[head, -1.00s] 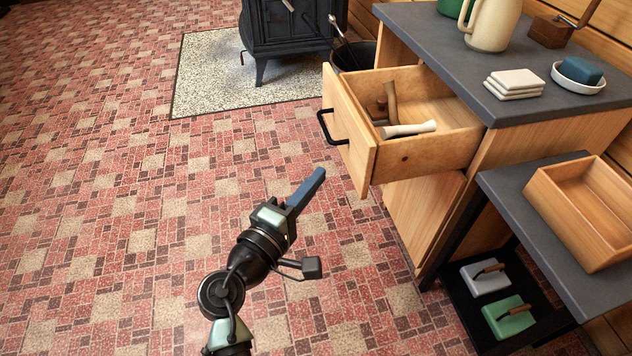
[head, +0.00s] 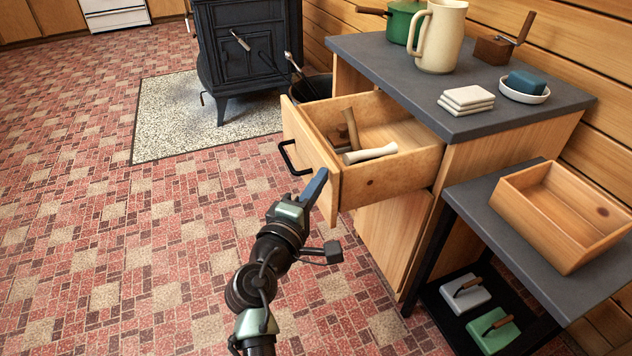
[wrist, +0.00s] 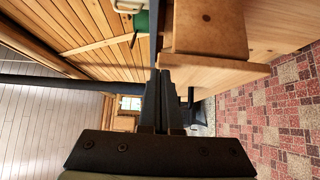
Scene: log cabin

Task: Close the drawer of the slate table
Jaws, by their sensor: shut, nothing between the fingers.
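The slate table (head: 480,122) is a wooden cabinet with a dark slate top, at the right of the head view. Its drawer (head: 392,183) is pulled out to the left, with a black bar handle (head: 287,158) on its front. A pale roller-like tool (head: 370,154) and a brown wooden item (head: 351,128) lie inside. My gripper (head: 316,186) is shut and empty. Its blue-grey tip appears right by the lower near part of the drawer front; I cannot tell if they touch. In the wrist view the drawer (wrist: 210,32) is just beyond the fingers (wrist: 160,95).
A lower slate stand (head: 475,200) with an open wooden box (head: 515,210) is at the right, with two wooden-handled blocks on its lower shelf. On the slate top are a jug (head: 440,38), tiles (head: 467,98) and a dish (head: 522,95). A black stove (head: 250,60) stands behind. The floor at left is clear.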

